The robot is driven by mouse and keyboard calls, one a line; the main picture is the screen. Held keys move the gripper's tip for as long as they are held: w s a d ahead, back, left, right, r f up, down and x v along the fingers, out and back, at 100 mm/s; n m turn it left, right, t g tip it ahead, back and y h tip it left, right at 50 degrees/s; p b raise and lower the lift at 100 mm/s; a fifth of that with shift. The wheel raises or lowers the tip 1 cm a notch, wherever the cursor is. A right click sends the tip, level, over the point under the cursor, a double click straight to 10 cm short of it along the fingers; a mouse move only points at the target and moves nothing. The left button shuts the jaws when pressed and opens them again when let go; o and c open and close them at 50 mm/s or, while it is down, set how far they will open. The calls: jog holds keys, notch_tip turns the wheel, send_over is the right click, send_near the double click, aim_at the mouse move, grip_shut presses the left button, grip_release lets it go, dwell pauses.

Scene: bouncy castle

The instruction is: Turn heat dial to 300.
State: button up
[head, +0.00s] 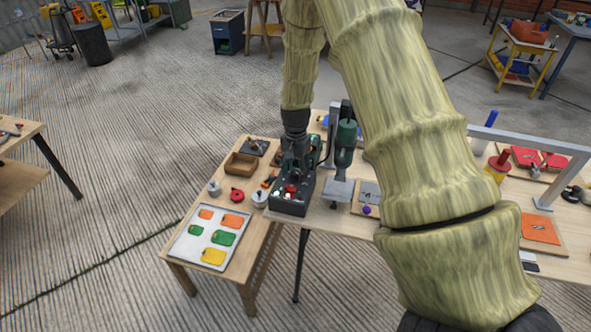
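A dark control box (290,207) with small red and white knobs or buttons on its top stands at the left end of the long workbench. A heat dial and the number 300 cannot be made out at this size. My gripper (295,172) points down over the far part of the box, at the end of my arm. Its fingertips are small and dark against the box, so I cannot tell whether they touch a knob or whether they are open or shut.
A green drill press (346,135) stands close right of the box. A wooden side table (262,240) on the left holds a tray of coloured tags (181,252), a wooden box (241,166) and a red round object (237,195). A grey metal frame (540,141) rises at the right.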

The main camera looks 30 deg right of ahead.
jog(key=c, duration=0.8)
jog(key=shift+n, duration=0.4)
jog(key=n+p, duration=0.1)
jog(key=n, duration=0.3)
jog(key=n+p, duration=0.1)
jog(key=n, duration=0.5)
jog(key=n+p, duration=0.1)
jog(key=n, duration=0.5)
jog(key=shift+w+r, duration=0.1)
jog(key=n+p, duration=0.1)
jog(key=n, duration=0.5)
jog(key=shift+n, duration=0.7)
